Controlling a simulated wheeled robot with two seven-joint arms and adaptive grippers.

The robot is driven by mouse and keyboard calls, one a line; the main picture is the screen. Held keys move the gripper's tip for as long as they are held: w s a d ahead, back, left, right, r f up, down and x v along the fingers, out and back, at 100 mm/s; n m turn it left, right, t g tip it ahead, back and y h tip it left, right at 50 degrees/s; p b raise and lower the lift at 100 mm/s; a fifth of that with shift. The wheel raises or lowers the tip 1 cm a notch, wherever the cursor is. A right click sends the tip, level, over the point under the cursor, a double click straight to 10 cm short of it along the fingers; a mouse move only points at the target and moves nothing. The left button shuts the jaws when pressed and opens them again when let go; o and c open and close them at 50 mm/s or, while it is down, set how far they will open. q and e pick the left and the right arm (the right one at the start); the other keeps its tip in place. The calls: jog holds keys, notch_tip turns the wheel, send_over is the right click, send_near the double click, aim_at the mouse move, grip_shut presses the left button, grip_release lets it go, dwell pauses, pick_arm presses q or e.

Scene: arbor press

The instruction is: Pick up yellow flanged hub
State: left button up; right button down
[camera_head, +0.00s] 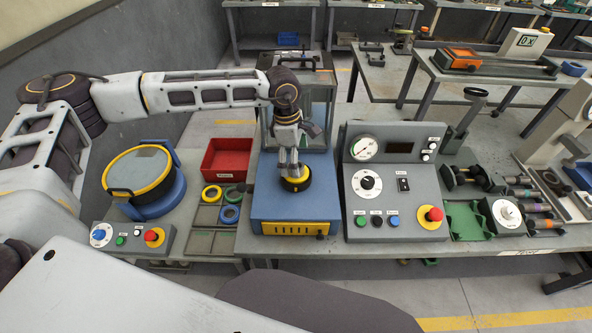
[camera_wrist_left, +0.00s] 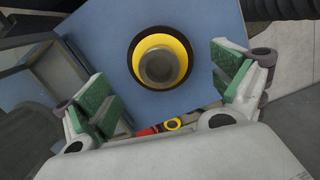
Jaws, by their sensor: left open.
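The yellow flanged hub (camera_head: 295,181) sits on the blue plate (camera_head: 275,212) of the bench press. In the left wrist view the hub (camera_wrist_left: 160,59) shows from above as a yellow ring with a dark outer rim and a grey round centre. My left gripper (camera_head: 290,166) is directly above the hub in the head view and hides part of it. My right gripper is not in view.
A control panel (camera_head: 395,190) with knobs and a red button stands just right of the blue plate. A red bin (camera_head: 227,159) and a tray of coloured rings (camera_head: 212,193) are to the left. A round yellow-and-blue device (camera_head: 140,170) stands further left.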

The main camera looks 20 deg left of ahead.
pick_arm(q)
notch_tip(320, 180, down, 2)
jog(key=shift+f+p, duration=0.1)
jog(key=shift+p, duration=0.5)
jog(key=shift+w+d+f, duration=0.1)
jog(key=shift+d+f, duration=0.05)
jog(key=shift+f, duration=0.95)
jog(key=c, duration=1.4)
